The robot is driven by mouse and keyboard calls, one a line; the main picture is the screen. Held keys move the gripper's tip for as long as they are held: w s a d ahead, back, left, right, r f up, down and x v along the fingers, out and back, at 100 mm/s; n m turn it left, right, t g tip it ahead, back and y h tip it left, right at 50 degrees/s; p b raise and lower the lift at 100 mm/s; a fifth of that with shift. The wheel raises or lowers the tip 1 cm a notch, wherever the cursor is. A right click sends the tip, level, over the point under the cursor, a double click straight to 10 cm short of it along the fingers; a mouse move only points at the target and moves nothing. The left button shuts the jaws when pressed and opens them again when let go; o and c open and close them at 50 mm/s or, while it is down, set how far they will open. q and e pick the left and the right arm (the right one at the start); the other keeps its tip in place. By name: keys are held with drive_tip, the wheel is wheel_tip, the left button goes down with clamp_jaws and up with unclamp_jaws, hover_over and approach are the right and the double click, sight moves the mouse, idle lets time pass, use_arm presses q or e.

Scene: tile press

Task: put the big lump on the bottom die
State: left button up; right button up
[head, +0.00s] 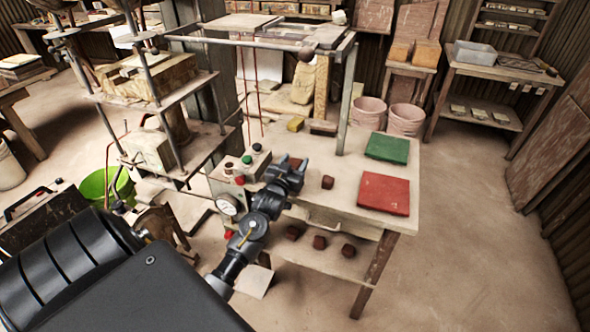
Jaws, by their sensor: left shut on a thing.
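My left gripper (297,168) is over the left part of the work table (345,204), beside the control box. It is shut on a reddish-brown lump (295,162), mostly hidden by the fingers. Another small dark brown lump (327,182) lies on the table just right of the gripper. More dark lumps (320,242) lie on the shelf below. I cannot tell from their sizes which is the big one. A press-like frame with stacked plates (152,78) stands at the left. I cannot make out the bottom die for certain. My right gripper is not in view.
A green mat (387,148) and a red mat (384,194) lie on the table's right side. A control box has buttons and a gauge (227,204). A yellow block (295,124) lies farther back, under a metal frame (348,95). Pink buckets (405,120) stand behind.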

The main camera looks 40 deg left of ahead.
use_arm(q)
drive_tip(key=s+d+r, duration=0.1)
drive_tip(key=r, duration=0.1)
drive_tip(key=s+r, duration=0.1)
drive_tip(key=r, duration=0.1)
drive_tip(key=s+d+r, duration=0.1)
drive_tip(key=r, duration=0.1)
drive_tip(key=shift+s+d, duration=0.25)
drive_tip(key=shift+d, duration=0.05)
drive_tip(key=s+d+r+b, duration=0.1)
drive_tip(key=s+d+r, duration=0.45)
drive_tip(key=s, duration=0.25)
drive_tip(key=d+f+m+h, duration=0.2)
drive_tip(key=d+h, duration=0.3)
drive_tip(key=d, duration=1)
drive_tip(key=shift+s+d+m+t+h, duration=0.3)
drive_tip(key=shift+s+m+t, duration=0.15)
drive_tip(key=shift+m, duration=0.35)
drive_tip(key=shift+a+f, duration=0.1)
drive_tip(key=w+a+r+n+y, duration=0.1)
drive_tip(key=a+n+y, duration=0.2)
drive_tip(key=a, duration=1.2)
drive_tip(key=g+y, duration=0.1)
drive_tip(key=y, duration=0.1)
drive_tip(key=shift+r+n+y, duration=0.15)
drive_tip(key=shift+n+y, duration=0.15)
